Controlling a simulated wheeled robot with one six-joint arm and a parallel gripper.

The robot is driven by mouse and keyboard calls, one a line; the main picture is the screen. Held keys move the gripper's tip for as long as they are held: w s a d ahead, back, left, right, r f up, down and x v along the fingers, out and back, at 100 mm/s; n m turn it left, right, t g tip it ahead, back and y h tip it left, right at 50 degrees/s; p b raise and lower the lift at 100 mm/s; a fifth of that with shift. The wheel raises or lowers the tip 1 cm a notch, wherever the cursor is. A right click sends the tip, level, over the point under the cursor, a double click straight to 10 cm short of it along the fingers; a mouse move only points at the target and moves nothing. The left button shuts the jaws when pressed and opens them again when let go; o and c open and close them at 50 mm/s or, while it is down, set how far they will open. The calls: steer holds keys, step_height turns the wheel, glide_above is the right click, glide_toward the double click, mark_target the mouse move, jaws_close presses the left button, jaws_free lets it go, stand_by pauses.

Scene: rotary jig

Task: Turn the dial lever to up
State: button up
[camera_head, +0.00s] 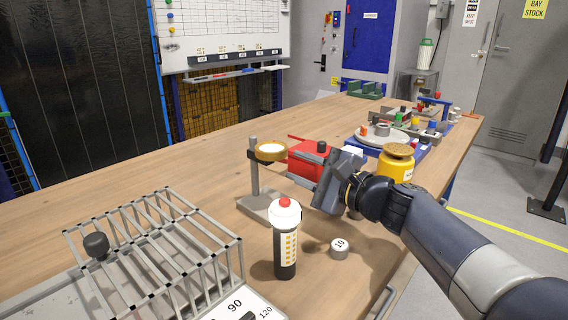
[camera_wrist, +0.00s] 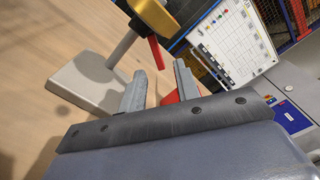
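A white dial plate (camera_head: 232,309) marked 90 and 120 shows at the bottom edge of the head view, mostly cut off. A dark piece lies on it at the frame edge; I cannot tell whether it is the dial lever. A black knob (camera_head: 96,245) stands at a grey barred frame (camera_head: 160,245) to the left. My gripper (camera_head: 322,190) is right of these, above the table. In the wrist view, my gripper (camera_wrist: 160,85) has its fingers apart with nothing held between them. The dial is not in the wrist view.
A white-topped black bottle (camera_head: 285,240) and a weight marked 10 (camera_head: 339,249) stand in front. A red box (camera_head: 306,160) and yellow canister (camera_head: 397,162) are nearby. The table's far left is bare.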

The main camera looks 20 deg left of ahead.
mark_target(285, 161)
steer(key=x, duration=0.5)
steer(key=shift+a, duration=0.1)
jaws_close()
